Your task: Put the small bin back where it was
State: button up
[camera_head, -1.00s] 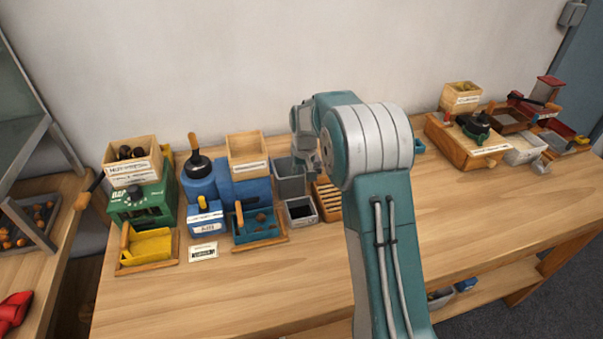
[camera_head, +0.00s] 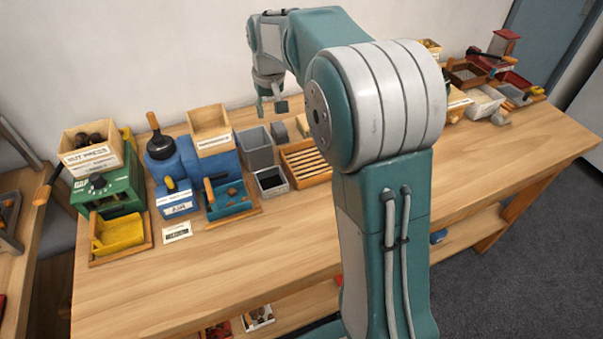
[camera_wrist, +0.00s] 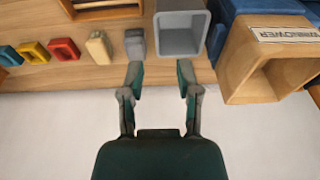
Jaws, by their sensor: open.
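A small grey-white bin (camera_head: 271,181) with a dark inside stands upright on the bench. Directly behind it is a taller, empty grey bin (camera_head: 254,149); I cannot tell from the picture alone which one the task names. The taller bin (camera_wrist: 181,35) also shows in the wrist view, near my fingertips. My gripper (camera_head: 272,104) hangs above the back of the bench, higher than both bins. In the wrist view my gripper (camera_wrist: 159,72) has its fingers spread with nothing between them.
Left of the bins are a blue machine with a wooden hopper (camera_head: 211,130) and a green machine (camera_head: 109,192). A slatted wooden rack (camera_head: 306,162) is to their right. The front bench is clear.

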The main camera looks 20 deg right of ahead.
jog(key=s+a+r+t, duration=0.1)
jog(key=s+r, duration=0.3)
jog(key=s, duration=0.5)
jog(key=s+a+r+t, duration=0.1)
jog(key=s+r, duration=0.2)
jog(key=s, duration=0.5)
jog(key=s+f+t, duration=0.1)
jog(key=s+f, duration=0.2)
jog(key=s, duration=1.1)
jog(key=shift+s+a+f+t, duration=0.3)
jog(key=shift+a, duration=0.15)
